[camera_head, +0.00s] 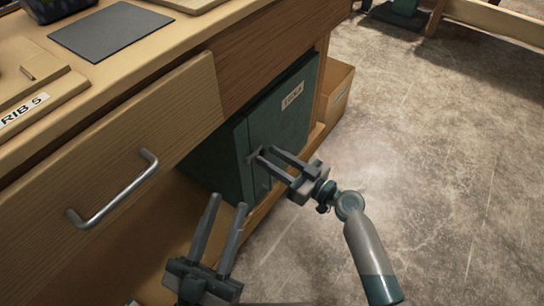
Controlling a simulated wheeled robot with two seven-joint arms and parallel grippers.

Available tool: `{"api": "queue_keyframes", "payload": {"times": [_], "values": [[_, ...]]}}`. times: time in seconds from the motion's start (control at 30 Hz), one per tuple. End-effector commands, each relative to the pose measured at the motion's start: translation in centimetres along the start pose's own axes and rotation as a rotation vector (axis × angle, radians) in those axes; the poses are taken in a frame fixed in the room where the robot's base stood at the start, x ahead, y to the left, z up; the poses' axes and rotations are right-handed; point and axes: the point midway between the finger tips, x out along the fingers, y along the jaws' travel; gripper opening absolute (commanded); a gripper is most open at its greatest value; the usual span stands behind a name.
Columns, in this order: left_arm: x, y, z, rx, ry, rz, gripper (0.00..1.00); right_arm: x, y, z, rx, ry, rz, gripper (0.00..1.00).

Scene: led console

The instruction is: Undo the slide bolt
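A dark green cabinet (291,116) with a pale label stands under the wooden bench. A small grey metal piece (251,157) shows at the cabinet's edge by my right fingertips; I cannot tell if it is part of the slide bolt. My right gripper (265,154) reaches to the cabinet front from the lower right. A narrow gap shows between its fingers, and the fingers hide what lies behind them. I cannot tell whether it grips anything. My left gripper (227,203) is open and empty, fingers pointing up, in front of the bench at the bottom.
A wooden drawer (175,108) with a metal bar handle (115,190) is left of the cabinet. A cardboard-coloured box (335,92) stands right of the cabinet. A dark grey mat (112,31) lies on the bench top.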

Motion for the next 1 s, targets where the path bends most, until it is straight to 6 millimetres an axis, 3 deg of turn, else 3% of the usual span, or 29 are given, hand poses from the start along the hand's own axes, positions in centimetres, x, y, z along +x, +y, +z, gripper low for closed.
{"api": "queue_keyframes", "payload": {"times": [0.33, 0.5, 0.77, 1.0], "values": [[0.4, -0.1, -0.2, -0.002, 0.007, -0.010, 0.31, 0.3, 0.0, 0.0, -0.001, 0.000, 0.000, 0.36], [0.4, -0.1, -0.3, -0.002, 0.011, -0.013, 0.31, 0.3, 0.0, 0.0, -0.001, 0.000, 0.000, 0.00], [0.2, -0.2, -0.2, -0.001, 0.025, -0.012, 0.31, 0.3, 0.4, 0.1, -0.002, 0.000, 0.000, 0.00], [1.9, -2.1, -4.0, 0.051, 0.264, -0.003, 0.31, 0.4, 2.2, 0.0, -0.005, 0.001, 0.000, 0.00]]}}
